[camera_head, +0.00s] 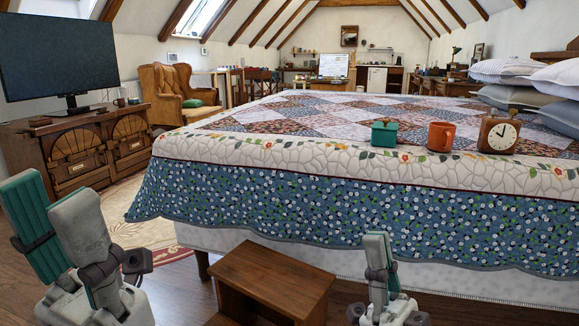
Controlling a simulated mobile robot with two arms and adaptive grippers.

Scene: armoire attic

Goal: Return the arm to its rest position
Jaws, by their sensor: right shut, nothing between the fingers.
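My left gripper (52,198) is at the lower left, fingers pointing up. Its teal-padded finger and grey finger stand apart, with nothing between them. It is in front of the wooden cabinet. My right gripper (379,240) is at the lower middle right, upright in front of the bed's side, just right of the wooden step stool. It is shut and empty. Both arms are cut off by the bottom edge of the view.
A bed with a patchwork quilt (300,120) fills the middle. On its near edge stand a teal box (384,134), an orange mug (441,136) and a clock (498,134). A step stool (270,282) sits low in front. A monitor (58,55) tops the cabinet (75,150).

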